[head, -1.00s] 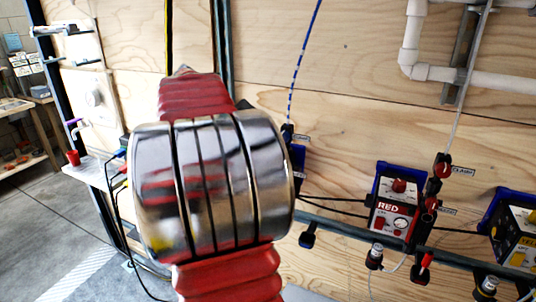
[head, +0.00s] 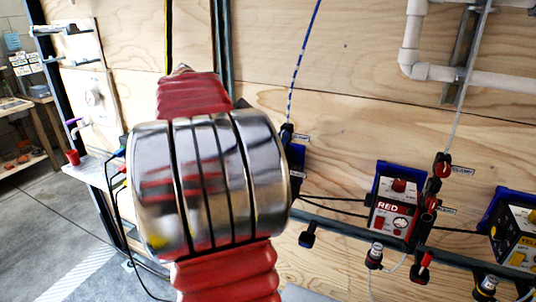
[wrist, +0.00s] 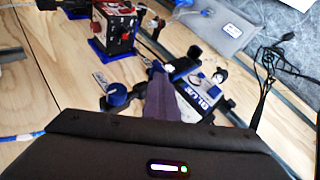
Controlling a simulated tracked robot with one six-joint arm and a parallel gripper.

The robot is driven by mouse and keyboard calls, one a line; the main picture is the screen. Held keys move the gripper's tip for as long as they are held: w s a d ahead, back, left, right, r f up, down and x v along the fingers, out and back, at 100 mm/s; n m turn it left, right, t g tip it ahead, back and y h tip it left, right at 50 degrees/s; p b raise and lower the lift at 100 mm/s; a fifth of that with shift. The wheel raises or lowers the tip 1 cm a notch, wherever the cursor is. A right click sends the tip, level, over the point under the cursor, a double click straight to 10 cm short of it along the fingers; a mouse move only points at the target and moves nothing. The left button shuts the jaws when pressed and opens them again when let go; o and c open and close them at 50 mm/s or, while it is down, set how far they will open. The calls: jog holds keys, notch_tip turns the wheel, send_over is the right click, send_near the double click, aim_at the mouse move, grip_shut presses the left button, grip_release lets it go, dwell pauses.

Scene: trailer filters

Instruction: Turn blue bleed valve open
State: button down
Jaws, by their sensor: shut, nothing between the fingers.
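The blue filter unit (wrist: 203,95), lettered BLUE, sits right of centre in the wrist view. A round blue valve knob (wrist: 116,94) with a small white label, too small to read, stands just left of it. My gripper (wrist: 160,75) is shut and empty, its narrow purplish-grey fingers reaching in between the knob and the unit's face. Whether they touch either one I cannot tell. In the head view my arm hides most of the blue unit (head: 297,165); only its right edge and a dark fitting below it show. The gripper is hidden there.
The red filter unit (head: 392,205) hangs to the right, and a yellow one (head: 515,230) at the right edge. Black hoses join the units. A blue-striped tube (head: 297,70) runs up the plywood wall. White pipes (head: 440,72) are upper right. Open floor lies left.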

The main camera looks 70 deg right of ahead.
jog(key=shift+w+r, duration=0.1)
jog(key=shift+r, duration=0.3)
jog(key=shift+r, duration=0.1)
jog(key=w+v, duration=0.1)
jog(key=v, duration=1.1)
jog(key=shift+d, duration=0.4)
dwell(0.3)
